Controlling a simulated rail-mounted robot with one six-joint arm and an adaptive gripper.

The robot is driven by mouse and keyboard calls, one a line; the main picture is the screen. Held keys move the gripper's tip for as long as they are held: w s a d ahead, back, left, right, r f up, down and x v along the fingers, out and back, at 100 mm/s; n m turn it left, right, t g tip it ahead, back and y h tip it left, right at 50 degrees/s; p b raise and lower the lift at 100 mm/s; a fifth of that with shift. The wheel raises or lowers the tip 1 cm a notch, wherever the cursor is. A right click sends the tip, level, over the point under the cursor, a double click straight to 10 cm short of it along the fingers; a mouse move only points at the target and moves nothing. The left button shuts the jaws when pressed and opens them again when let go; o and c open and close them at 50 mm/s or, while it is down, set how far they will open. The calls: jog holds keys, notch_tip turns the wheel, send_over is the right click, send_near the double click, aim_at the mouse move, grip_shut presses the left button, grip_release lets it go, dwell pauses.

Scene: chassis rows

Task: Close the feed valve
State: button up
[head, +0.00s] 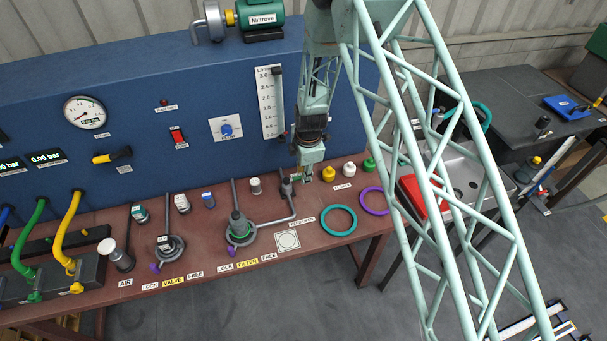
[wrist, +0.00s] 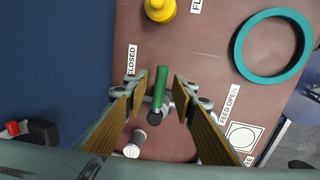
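The feed valve's green handle (wrist: 161,82) shows in the wrist view, with a dark end and grey metal parts around its lower end. It lies between a label reading CLOSED (wrist: 131,60) on the left and one reading FEED OPEN (wrist: 229,104) on the right. My gripper (wrist: 159,88) is open, one finger on each side of the handle, with visible gaps on both sides. In the head view my gripper (head: 304,177) points down over the bench beside the valve's grey fitting (head: 287,187); the green handle cannot be made out there.
A yellow knob (head: 328,173), a teal ring (head: 339,220) and a purple ring (head: 374,200) lie to the right on the brown bench. A white-topped cylinder (head: 255,186) stands left of the valve. The blue panel (head: 130,150) rises behind.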

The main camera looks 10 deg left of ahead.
notch_tip(320, 180, up, 12)
jog(key=s+d, duration=0.1)
jog(key=s, duration=0.1)
jog(key=shift+f, duration=0.15)
dwell(0.6)
jog(key=shift+d, duration=0.1)
dwell(0.3)
jog(key=s+d+r+m, duration=0.25)
jog(key=d+r, duration=0.35)
jog(key=r, duration=0.5)
jog(key=s+d+r+m, duration=0.1)
jog(key=d+r+m, duration=0.4)
jog(key=r, duration=0.6)
jog(key=s+d+r+m+t, duration=0.1)
jog(key=s+d+r+m, duration=0.3)
jog(key=s+d+r, duration=0.85)
jog(key=s+d+r+m, duration=0.6)
jog(key=s+d+r, duration=0.45)
jog(key=s, duration=0.25)
jog(key=s+d+r+m, duration=0.1)
jog(key=s+d+m, duration=0.1)
jog(key=s, duration=0.7)
jog(key=s+d+r+m+t+h, duration=0.1)
jog(key=s+d+m, duration=0.2)
jog(key=s, duration=0.6)
jog(key=shift+s+m, duration=0.35)
jog(key=shift+m, duration=0.5)
